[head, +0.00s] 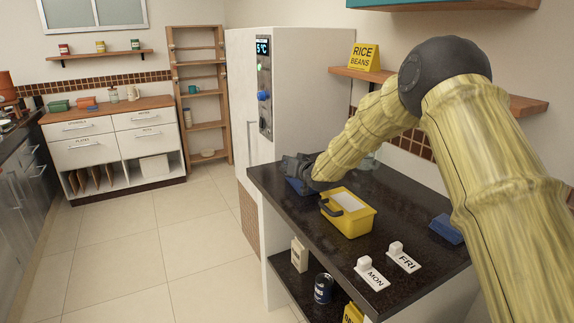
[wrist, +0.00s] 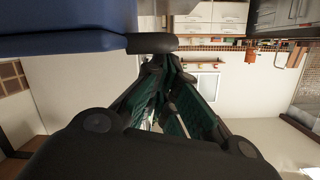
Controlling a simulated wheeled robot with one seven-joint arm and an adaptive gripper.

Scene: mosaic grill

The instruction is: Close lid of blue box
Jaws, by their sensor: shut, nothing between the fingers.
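My gripper (head: 297,168) is shut and empty at the far left end of the dark counter. In the head view it is over a blue box (head: 300,187) and hides most of it, so I cannot tell how its lid stands. In the wrist view a large blue surface (wrist: 60,32), seemingly part of the box, fills the upper left. A dark rounded bar (wrist: 151,43) sticks out from it, close to the tips of my gripper (wrist: 158,66). I cannot tell whether they touch.
A yellow box (head: 347,218) with a dark handle stands on the dark counter (head: 300,213), close to the blue box. MON (head: 371,274) and FRI (head: 403,258) tags lie nearer. Another blue object (head: 446,229) is at the right. A white fridge (head: 300,90) stands behind; the floor at left is clear.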

